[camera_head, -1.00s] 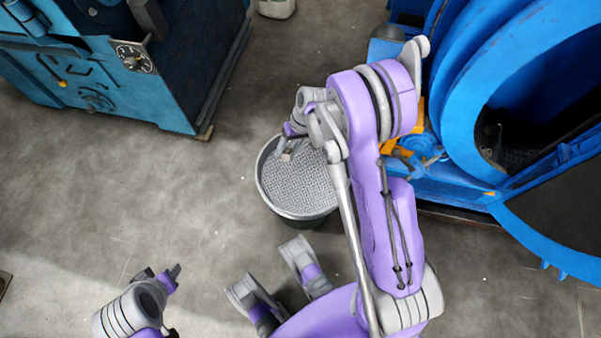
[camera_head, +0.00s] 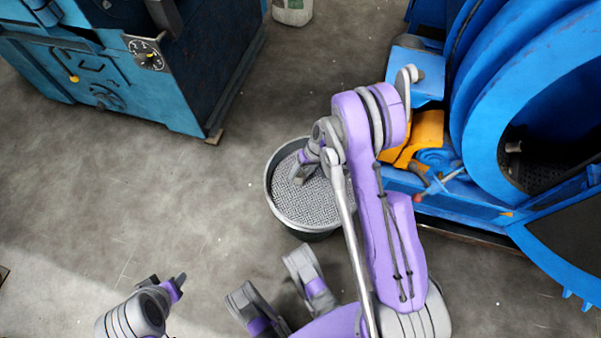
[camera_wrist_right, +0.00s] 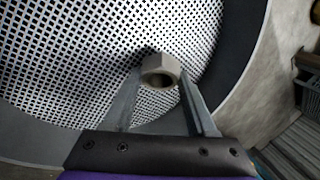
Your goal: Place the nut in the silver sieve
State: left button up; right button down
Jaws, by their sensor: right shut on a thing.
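The silver sieve (camera_head: 312,206) is a round perforated plate inside a dark bucket-like rim on the floor. It also fills much of the right wrist view (camera_wrist_right: 60,60). My right gripper (camera_head: 297,177) is over the sieve's upper left part. In the right wrist view, its fingers (camera_wrist_right: 160,88) are shut on a grey hexagonal nut (camera_wrist_right: 160,68), with the perforated plate behind it. I cannot tell the exact gap between nut and plate. The nut is not clear in the head view. My left gripper (camera_head: 172,280) is at the lower left, away from the sieve; its opening is unclear.
A blue drum machine (camera_head: 480,110) with an orange part (camera_head: 424,135) stands right of the sieve. A teal machine (camera_head: 130,70) stands at the upper left, and a pale container (camera_head: 292,10) at the top. The floor left of the sieve is clear.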

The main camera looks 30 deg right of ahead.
jog(key=c, duration=0.6)
grip_release()
jog(key=shift+f, duration=0.1)
jog(key=shift+c, duration=0.2)
jog(key=o, duration=0.4)
jog(key=shift+o, duration=0.2)
jog(key=shift+r, duration=0.2)
jog(key=p+v, duration=0.3)
jog(key=v, duration=0.9)
jog(key=s+a+r+n+t+h, duration=0.1)
jog(key=s+a+r, duration=0.25)
jog(key=r, duration=0.25)
jog(key=s+a+r+h, duration=0.1)
jog(key=s+a+r, duration=0.1)
jog(key=a+r, duration=0.4)
jog(key=s+a+r+n+t+h, duration=0.1)
jog(key=s+r, duration=0.4)
jog(key=s, duration=0.5)
jog(key=shift+s+a+r+n+t+h, duration=0.25)
jog(key=shift+s+a+n+t+h, duration=0.2)
jog(key=shift+a+t, duration=0.4)
